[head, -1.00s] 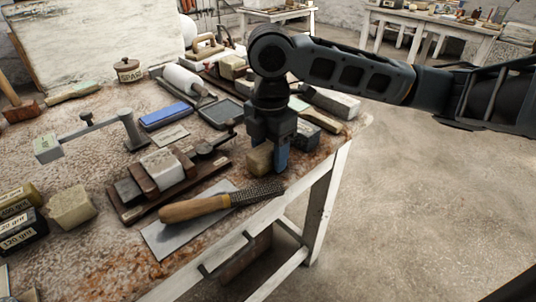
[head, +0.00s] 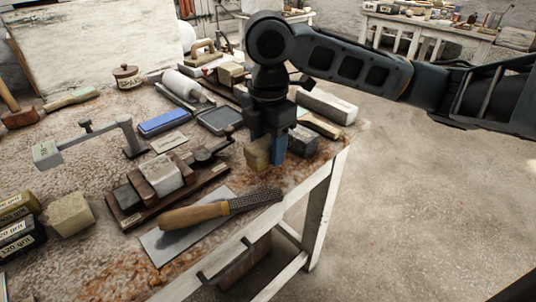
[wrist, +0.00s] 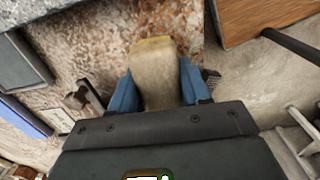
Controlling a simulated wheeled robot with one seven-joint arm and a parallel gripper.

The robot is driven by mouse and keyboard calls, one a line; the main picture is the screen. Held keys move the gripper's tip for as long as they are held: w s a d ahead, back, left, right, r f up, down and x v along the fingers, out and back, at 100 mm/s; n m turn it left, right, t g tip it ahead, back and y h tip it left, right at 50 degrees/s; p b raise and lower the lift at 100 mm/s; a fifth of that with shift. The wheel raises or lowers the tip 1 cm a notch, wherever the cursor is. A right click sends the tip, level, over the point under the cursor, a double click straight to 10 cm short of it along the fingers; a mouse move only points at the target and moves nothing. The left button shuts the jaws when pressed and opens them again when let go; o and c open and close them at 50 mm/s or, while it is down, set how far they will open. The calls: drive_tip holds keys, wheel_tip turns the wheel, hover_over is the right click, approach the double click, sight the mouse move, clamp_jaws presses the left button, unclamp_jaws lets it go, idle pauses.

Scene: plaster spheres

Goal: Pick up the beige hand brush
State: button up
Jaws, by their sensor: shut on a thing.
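My gripper (head: 267,148) is over the right front part of the workbench, its blue fingers pointing down. It is shut on a beige block-like thing (head: 257,153), which also shows between the fingers in the wrist view (wrist: 153,75). That thing has a yellowish far end. No bristles show on it, so I cannot tell whether it is the hand brush. A beige-handled tool (head: 320,125), partly hidden by dark blocks, lies right of my gripper. A brush-like tool with a pale green part (head: 72,98) lies at the far left.
A wooden-handled rasp (head: 222,207) lies on a metal sheet (head: 165,245) in front of my gripper. A wooden rack with blocks (head: 165,185) stands to its left. A blue stone (head: 164,122) is farther back. The bench's right edge is close, with open floor beyond.

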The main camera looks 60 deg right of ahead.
drive_tip(key=s+d+r, duration=0.2)
drive_tip(key=s+r, duration=0.6)
drive_tip(key=s, duration=0.3)
drive_tip(key=shift+s+d, duration=0.15)
drive_tip(key=shift+d, duration=0.25)
drive_tip(key=o, duration=0.5)
drive_tip(key=c, duration=0.4)
